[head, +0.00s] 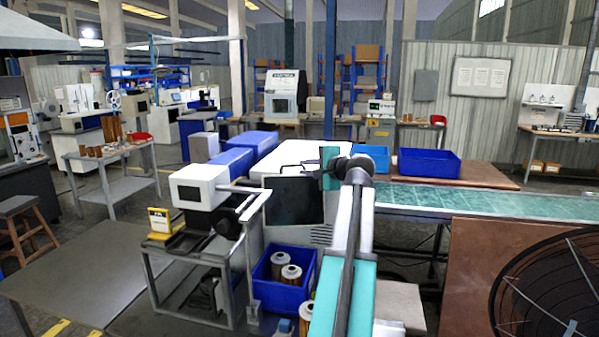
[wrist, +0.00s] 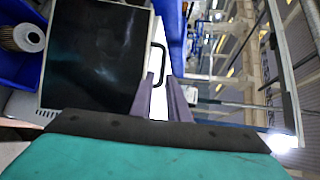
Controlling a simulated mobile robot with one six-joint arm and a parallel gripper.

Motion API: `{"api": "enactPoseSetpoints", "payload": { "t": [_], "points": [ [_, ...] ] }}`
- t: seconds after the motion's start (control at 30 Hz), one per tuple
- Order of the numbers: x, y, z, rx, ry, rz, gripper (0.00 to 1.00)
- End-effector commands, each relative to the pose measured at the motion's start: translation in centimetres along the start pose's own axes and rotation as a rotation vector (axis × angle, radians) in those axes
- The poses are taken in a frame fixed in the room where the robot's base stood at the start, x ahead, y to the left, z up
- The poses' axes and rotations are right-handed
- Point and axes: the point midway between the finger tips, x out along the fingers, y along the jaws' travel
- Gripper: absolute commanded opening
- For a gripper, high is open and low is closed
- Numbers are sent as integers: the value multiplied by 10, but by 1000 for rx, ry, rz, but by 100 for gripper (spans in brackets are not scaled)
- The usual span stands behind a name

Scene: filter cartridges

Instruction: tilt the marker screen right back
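The marker screen is a dark, glossy panel (head: 295,199) in a pale frame, left of my arm in the head view. It fills the upper left of the wrist view (wrist: 95,55). A black C-shaped handle (wrist: 162,62) stands on its edge facing my gripper. My gripper (wrist: 161,76) has its two grey fingers apart, one on each side of the handle's near end. I cannot tell whether either finger touches the handle.
A blue crate (head: 256,287) with several filter cartridges stands below the screen. The white marking machine (head: 200,186) is to the left. A green conveyor (head: 480,203) and blue bin (head: 430,152) are on the right. A round black wire grille (head: 550,285) lies front right.

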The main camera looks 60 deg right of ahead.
Motion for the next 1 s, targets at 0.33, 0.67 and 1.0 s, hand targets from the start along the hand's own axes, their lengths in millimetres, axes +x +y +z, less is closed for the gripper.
{"api": "enactPoseSetpoints", "payload": {
  "t": [0.33, 0.67, 1.0],
  "points": [
    [-46, 1, 0, -1, 0, -1, 15],
    [-52, -1, 1, 0, -2, -1, 15],
    [-40, -5, 6, -10, -11, 4, 0]
  ]
}}
